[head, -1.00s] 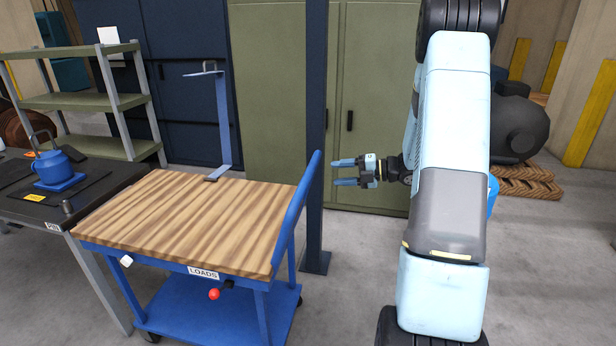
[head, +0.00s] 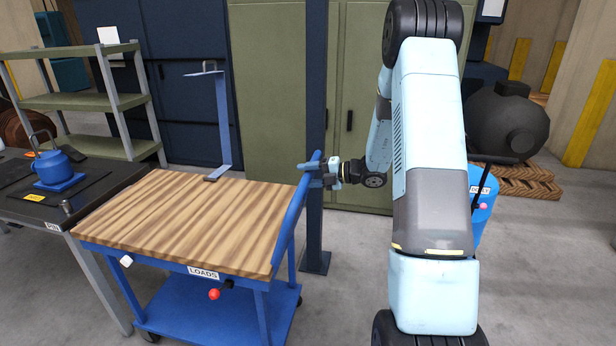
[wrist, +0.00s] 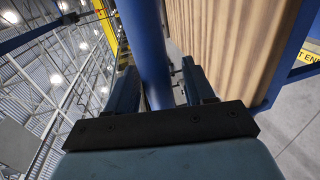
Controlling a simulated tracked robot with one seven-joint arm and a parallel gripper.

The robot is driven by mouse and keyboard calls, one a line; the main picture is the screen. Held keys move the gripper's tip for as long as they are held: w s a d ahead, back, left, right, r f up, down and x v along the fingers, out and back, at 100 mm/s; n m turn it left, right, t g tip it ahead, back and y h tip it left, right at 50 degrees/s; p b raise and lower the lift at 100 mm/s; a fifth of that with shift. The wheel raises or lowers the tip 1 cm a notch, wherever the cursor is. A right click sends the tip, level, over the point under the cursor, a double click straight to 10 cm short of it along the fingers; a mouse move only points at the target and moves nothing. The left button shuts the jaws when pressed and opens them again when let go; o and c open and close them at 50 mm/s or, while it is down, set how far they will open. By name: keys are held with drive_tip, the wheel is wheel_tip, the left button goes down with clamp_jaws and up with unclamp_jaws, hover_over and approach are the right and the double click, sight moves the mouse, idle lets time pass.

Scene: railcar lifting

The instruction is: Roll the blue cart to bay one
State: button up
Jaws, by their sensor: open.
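The blue cart (head: 205,271) stands at the centre left in the head view, with a striped wooden top (head: 190,218), a LOADS label and a red knob (head: 214,294). Its blue push handle (head: 292,220) rises at the right end. My gripper (head: 312,173) is at the upper part of this handle, reaching in from the right. In the wrist view the handle bar (wrist: 148,50) runs between the two open fingers (wrist: 162,92), and the wooden top lies to the right. I cannot tell whether a finger touches the bar.
A dark bench (head: 40,208) with a blue kettle-like item (head: 50,167) stands close to the cart's left. A blue post (head: 316,120) stands just behind the handle. Green cabinets (head: 375,90) line the back. Grey floor is open at the front right of the cart.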

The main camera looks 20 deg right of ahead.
clamp_jaws()
idle(0.3)
drive_tip(key=shift+s, duration=0.15)
